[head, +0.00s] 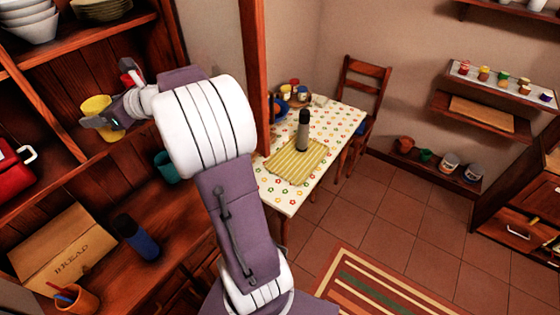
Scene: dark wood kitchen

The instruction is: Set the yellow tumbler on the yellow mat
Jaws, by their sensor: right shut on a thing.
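The yellow tumbler (95,104) is in the wooden cupboard at the upper left, in front of its back boards. My right gripper (104,122) is shut on it, with its fingers at the tumbler's lower part. I cannot tell whether the tumbler touches a shelf. The yellow striped mat (287,169) lies on a flowered table (343,122) in the middle of the view, well to the right of the gripper. A grey bottle with a dark top (303,133) stands upright at the mat's far part. My left gripper is not in view.
A teal cup (166,167), a blue bottle (138,238), a bread box (68,250) and an orange cup (78,301) stand on the cupboard counter. A wooden post (250,60) rises between cupboard and table. Jars (286,92) crowd the table's far left; its right side is clear.

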